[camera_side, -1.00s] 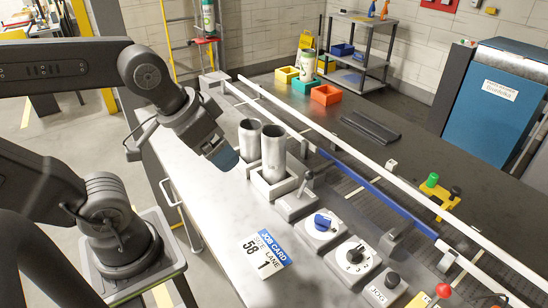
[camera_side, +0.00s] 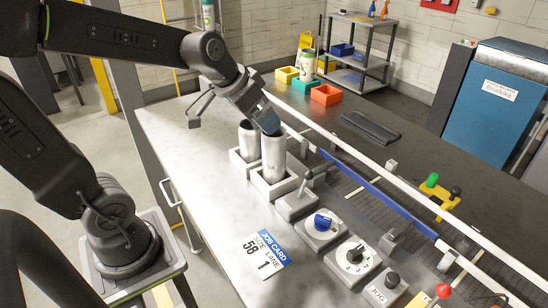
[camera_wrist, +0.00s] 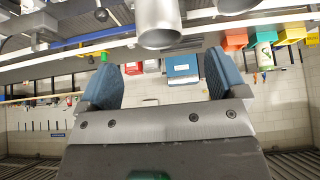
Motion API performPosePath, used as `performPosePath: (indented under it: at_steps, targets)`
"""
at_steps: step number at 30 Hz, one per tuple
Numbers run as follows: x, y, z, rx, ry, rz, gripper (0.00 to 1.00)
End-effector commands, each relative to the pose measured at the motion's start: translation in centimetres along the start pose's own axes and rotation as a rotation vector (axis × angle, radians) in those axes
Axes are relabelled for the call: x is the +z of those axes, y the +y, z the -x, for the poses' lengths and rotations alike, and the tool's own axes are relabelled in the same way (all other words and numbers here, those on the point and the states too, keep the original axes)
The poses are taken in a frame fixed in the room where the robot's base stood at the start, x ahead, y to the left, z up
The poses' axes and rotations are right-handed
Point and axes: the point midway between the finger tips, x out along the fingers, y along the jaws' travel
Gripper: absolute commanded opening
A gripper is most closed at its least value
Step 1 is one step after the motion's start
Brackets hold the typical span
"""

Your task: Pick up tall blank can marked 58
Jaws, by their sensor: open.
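Two plain silver cans stand upright in white square holders on the bench. The front can (camera_side: 273,158) looks the taller; the rear can (camera_side: 248,140) is partly behind it. No 58 mark is readable on either. My gripper (camera_side: 266,116) is just above and behind the front can's top in the side view, tilted down, its blue pad overlapping the rim; contact cannot be told. In the wrist view, my gripper (camera_wrist: 163,78) is open with nothing between its blue fingers. One can (camera_wrist: 158,24) is beyond the gap at the top, another (camera_wrist: 236,6) to its right.
A job card (camera_side: 257,251) reads size 58, lane 1. A lever, a blue knob (camera_side: 323,221) and a numbered dial (camera_side: 355,254) line the bench front. White and blue rails (camera_side: 370,185) run behind the cans. Coloured bins (camera_side: 325,94) are at the back.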

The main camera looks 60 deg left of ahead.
Motion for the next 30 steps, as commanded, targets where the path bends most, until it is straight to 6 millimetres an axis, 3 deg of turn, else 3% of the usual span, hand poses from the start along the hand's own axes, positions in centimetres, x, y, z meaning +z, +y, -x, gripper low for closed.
performPosePath:
  at_steps: [3, 10, 18, 28, 30]
  targets:
    - [0.1, 0.0, -1.7, 0.001, -0.004, 0.0, 0.91]
    - [0.2, 0.1, -3.2, 0.001, -0.002, 0.0, 0.91]
    - [0.6, 0.1, -7.0, 0.001, -0.004, 0.001, 0.91]
    - [0.6, 0.1, -7.7, -0.001, 0.0, -0.001, 0.91]
    - [0.6, 0.1, -7.7, -0.001, 0.0, -0.001, 0.86]
